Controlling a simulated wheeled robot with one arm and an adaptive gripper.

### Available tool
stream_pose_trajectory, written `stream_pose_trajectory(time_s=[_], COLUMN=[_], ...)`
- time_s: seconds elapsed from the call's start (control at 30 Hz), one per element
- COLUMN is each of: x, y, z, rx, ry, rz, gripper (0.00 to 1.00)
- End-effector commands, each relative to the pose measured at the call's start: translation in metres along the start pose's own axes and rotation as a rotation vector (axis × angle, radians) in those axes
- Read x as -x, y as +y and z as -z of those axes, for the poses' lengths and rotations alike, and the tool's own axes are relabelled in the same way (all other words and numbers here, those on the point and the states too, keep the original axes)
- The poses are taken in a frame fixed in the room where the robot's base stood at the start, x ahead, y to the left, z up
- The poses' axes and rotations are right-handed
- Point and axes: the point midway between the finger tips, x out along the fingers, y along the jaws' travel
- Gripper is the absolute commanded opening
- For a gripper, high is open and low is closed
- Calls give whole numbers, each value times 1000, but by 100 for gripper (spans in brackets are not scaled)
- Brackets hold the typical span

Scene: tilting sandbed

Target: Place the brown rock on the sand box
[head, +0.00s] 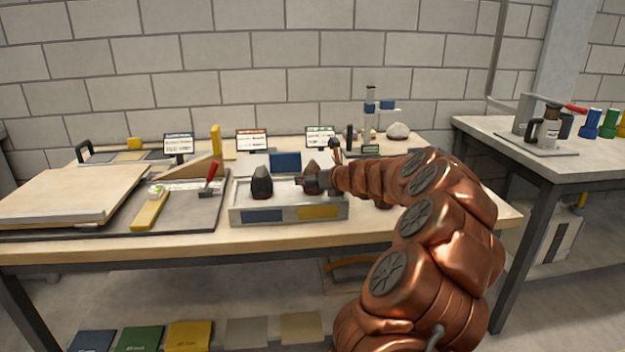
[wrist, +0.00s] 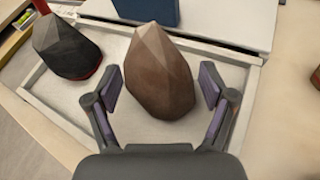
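The brown rock (wrist: 160,75) is faceted and sits in a shallow grey tray (wrist: 235,75), shown in the wrist view. It also shows in the head view (head: 311,167), partly hidden by my gripper. My gripper (wrist: 160,88) is open, with one finger on each side of the rock's near part and visible gaps to both fingers. In the head view my gripper (head: 313,183) is over the right half of the tray. A wide, flat wooden-rimmed bed (head: 70,190) at the left of the table looks like the sand box; its top is bare.
A dark rock (head: 262,183) stands in the tray's left half. A blue block (head: 286,161) is behind the tray. A yellow bar (head: 150,211) and a red-handled tool (head: 211,175) lie between tray and bed. Several small signs stand at the back.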

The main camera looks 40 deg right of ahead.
Motion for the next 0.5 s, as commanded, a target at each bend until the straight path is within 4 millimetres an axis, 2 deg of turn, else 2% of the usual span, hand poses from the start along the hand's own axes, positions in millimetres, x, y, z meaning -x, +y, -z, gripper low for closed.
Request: stream_pose_trajectory(time_s=[0.43, 0.5], x=[1, 9], y=[0, 0], z=[-2, -3], rx=[1, -1], ry=[0, 0], rz=[1, 1], gripper=[89, 89])
